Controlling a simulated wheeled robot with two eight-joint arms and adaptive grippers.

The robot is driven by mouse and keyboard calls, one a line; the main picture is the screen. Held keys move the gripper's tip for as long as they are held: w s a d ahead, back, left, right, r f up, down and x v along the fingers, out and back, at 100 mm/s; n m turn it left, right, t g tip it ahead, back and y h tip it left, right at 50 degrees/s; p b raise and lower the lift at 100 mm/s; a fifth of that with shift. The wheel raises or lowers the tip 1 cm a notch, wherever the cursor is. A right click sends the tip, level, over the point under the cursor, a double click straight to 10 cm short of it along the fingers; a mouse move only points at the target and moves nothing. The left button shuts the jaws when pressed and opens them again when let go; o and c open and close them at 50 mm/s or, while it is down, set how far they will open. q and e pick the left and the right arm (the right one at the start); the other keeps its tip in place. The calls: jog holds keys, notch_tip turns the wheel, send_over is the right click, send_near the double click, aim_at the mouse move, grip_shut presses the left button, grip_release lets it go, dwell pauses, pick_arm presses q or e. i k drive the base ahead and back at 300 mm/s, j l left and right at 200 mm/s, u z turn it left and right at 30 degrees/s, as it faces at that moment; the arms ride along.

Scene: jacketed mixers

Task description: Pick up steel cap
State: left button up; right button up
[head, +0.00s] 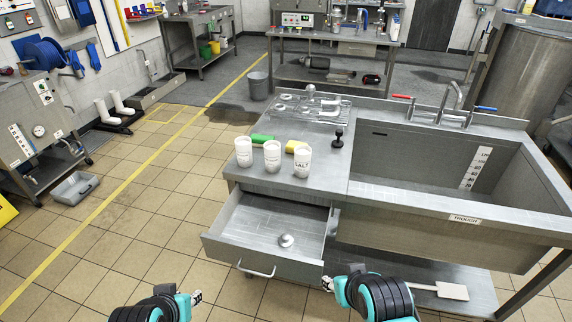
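A small round steel cap (286,240) with a raised knob lies on the floor of the open drawer (253,222), towards its front right. The drawer is pulled out below the left end of the steel counter. My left gripper (196,297) is at the bottom of the head view, left of the drawer front and apart from it. My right gripper (327,284) is just right of the drawer's front corner, apart from the cap. Both grippers look small and are partly hidden by their own arms, so their finger opening is unclear. Neither touches the cap.
Three white lettered cups (272,157), a green item (263,138), a yellow sponge (297,146) and a black stopper-like tool (338,137) stand on the counter. A deep trough sink (440,165) is at the right. A white paddle (452,291) lies on the lower shelf.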

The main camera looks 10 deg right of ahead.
aim_at(305, 110)
jog(key=i+j+u, duration=0.25)
jog(key=j+u, duration=0.15)
jog(key=i+j+u, duration=0.6)
jog(key=u, duration=0.2)
jog(key=i+u, duration=0.4)
jog(key=i+j+z, duration=0.1)
jog(key=i, duration=0.4)
jog(key=i+j+z, duration=0.15)
jog(key=i, duration=0.3)
jog(key=i+l+z, duration=0.25)
jog(key=i+z, duration=1.15)
jog(key=i+j+z, duration=0.2)
jog(key=z, duration=0.25)
jog(key=i+z, duration=0.25)
jog(key=z, duration=0.2)
jog(key=i+z, duration=0.3)
jog(key=z, duration=0.2)
jog(key=i+j+z, duration=0.1)
jog(key=i+z, duration=0.15)
jog(key=z, duration=0.2)
jog(key=i+j+z, duration=0.2)
jog(key=z, duration=0.25)
jog(key=i+j+z, duration=0.2)
jog(key=z, duration=0.25)
jog(key=k+j, duration=0.05)
jog(key=j, duration=0.05)
